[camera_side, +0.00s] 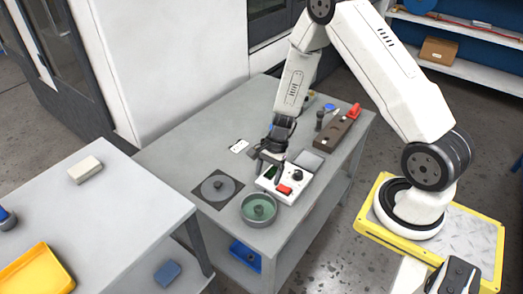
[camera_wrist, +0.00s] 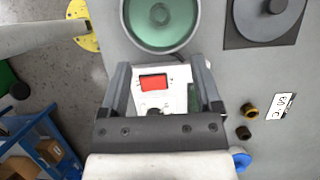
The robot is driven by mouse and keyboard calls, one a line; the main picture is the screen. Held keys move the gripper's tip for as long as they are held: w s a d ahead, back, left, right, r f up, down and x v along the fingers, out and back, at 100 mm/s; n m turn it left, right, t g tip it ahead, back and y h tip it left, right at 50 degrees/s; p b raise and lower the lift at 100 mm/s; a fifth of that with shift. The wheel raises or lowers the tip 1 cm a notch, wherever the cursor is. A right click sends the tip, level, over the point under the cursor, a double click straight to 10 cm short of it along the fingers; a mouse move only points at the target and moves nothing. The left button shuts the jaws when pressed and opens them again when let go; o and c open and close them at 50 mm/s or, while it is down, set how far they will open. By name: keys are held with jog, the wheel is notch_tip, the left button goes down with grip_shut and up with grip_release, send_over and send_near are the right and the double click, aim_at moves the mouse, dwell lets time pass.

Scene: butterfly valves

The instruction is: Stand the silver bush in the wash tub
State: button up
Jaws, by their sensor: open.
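The wash tub (camera_side: 246,216) is a round grey-rimmed tub with a green inside, near the front edge of the grey bench. It also shows at the top of the wrist view (camera_wrist: 128,32). A small round piece (camera_wrist: 160,12) is in the middle of the tub, tinted green; I cannot tell whether it is the silver bush. No other silver bush can be made out clearly. My gripper (camera_side: 266,166) is open above a white box (camera_side: 296,193), beside the tub. In the wrist view my gripper (camera_wrist: 158,72) has nothing visibly held between its fingers.
The white box carries a red panel (camera_wrist: 153,83). A grey disc (camera_side: 218,186) lies on a dark square mat beside the tub. Two brass-coloured rings (camera_wrist: 249,110) and a small card (camera_wrist: 283,106) lie nearby.

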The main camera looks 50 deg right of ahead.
jog(key=shift+r, duration=0.1)
jog(key=s+a+r+n+t+h, duration=0.1)
jog(key=s+r+n, duration=0.3)
jog(key=r+n, duration=0.5)
jog(key=s+a+r+n+t+h, duration=0.1)
jog(key=s+a+r+n+h, duration=0.2)
jog(key=r+n, duration=0.6)
jog(key=shift+s+a+r+t, duration=0.2)
jog(key=shift+s+a+t, duration=0.1)
jog(key=shift+s+a, duration=0.45)
